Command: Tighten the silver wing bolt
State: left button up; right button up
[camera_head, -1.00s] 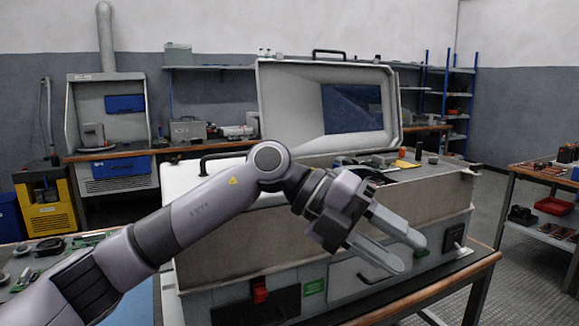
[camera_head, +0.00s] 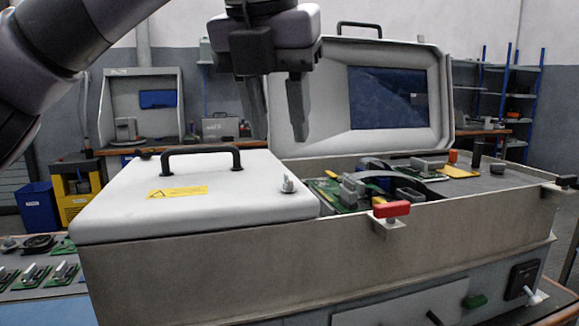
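A silver wing bolt (camera_head: 288,184) stands at the right end of the white cover (camera_head: 120,212), beside the cover's edge. My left gripper (camera_head: 279,137) hangs above the bolt with its fingers pointing down. The fingers are apart with nothing between them, and a gap shows between the fingertips and the bolt. My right gripper is not in view.
A black handle (camera_head: 200,152) stands up from the cover. A red clamp (camera_head: 391,209) sits on the box's front rim. Circuit boards (camera_head: 340,195) lie in the open part at right. The raised lid (camera_head: 400,140) stands behind.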

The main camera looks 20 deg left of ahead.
aim_at(288, 184)
pick_arm(q)
jog(key=b+x, duration=0.1)
jog(key=x, duration=0.6)
jog(key=shift+b, duration=0.3)
